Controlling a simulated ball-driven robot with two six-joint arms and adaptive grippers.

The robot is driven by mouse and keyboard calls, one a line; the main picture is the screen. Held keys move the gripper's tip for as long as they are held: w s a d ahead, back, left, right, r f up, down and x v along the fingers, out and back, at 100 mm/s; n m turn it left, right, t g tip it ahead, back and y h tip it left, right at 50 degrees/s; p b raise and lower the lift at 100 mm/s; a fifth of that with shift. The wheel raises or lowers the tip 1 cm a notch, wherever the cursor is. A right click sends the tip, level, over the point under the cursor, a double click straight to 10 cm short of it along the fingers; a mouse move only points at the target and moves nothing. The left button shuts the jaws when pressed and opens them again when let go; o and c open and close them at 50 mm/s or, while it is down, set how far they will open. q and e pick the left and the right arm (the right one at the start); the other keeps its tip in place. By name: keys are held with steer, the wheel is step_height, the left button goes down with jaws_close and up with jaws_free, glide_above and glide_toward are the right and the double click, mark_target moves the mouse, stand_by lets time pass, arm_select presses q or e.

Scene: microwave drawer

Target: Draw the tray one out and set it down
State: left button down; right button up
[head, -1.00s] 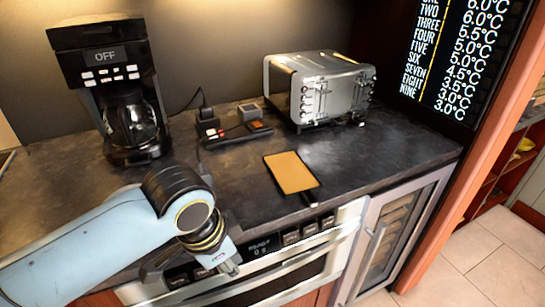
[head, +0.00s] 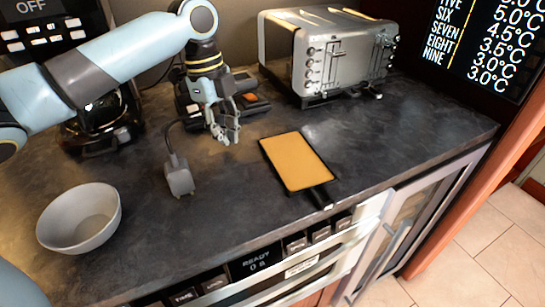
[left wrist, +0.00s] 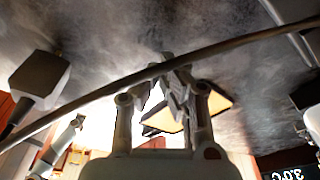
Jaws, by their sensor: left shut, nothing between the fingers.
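My left gripper (head: 230,134) is shut and empty, just above the dark counter, in front of the power strip and left of an orange board with a black handle (head: 295,160). In the left wrist view, its fingers (left wrist: 178,92) are together in the middle, with the orange board (left wrist: 218,102) behind them and a dark cord (left wrist: 100,95) crossing the view. The microwave drawer front (head: 300,268) is below the counter edge; its display reads READY. A glass-fronted cooler (head: 405,225) is shut at the right. I cannot tell which thing is tray one. My right gripper is not in view.
A grey plug block on a cord (head: 180,178) and a grey bowl (head: 80,215) are on the left counter. A power strip (head: 250,100) and a toaster (head: 330,55) stand behind. A coffee maker (head: 95,115) is partly hidden by my left arm. Counter right of the board is clear.

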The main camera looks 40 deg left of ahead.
mark_target(275, 169)
arm_select(q)
steer(key=d, duration=0.4)
steer(key=w+d+p, duration=0.1)
steer(key=d, duration=0.1)
steer(key=shift+d+r, duration=0.1)
steer(key=shift+r, duration=0.1)
steer(key=d, duration=0.1)
steer(key=d+p, duration=0.1)
steer(key=d, duration=0.1)
steer(key=d+f, duration=0.1)
steer(key=d, duration=0.1)
steer(key=shift+w+d, duration=0.25)
steer(key=shift+w, duration=0.1)
steer(key=shift+f+p, duration=0.35)
steer(key=shift+f, duration=0.15)
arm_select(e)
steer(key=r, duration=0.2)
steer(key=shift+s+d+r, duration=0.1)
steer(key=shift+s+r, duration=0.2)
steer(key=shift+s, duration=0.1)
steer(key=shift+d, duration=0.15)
arm_select(q)
steer(key=a, duration=0.2)
steer(key=a+p, duration=0.1)
steer(key=a, duration=0.1)
steer(key=shift+s, duration=0.35)
steer(key=shift+a, duration=0.1)
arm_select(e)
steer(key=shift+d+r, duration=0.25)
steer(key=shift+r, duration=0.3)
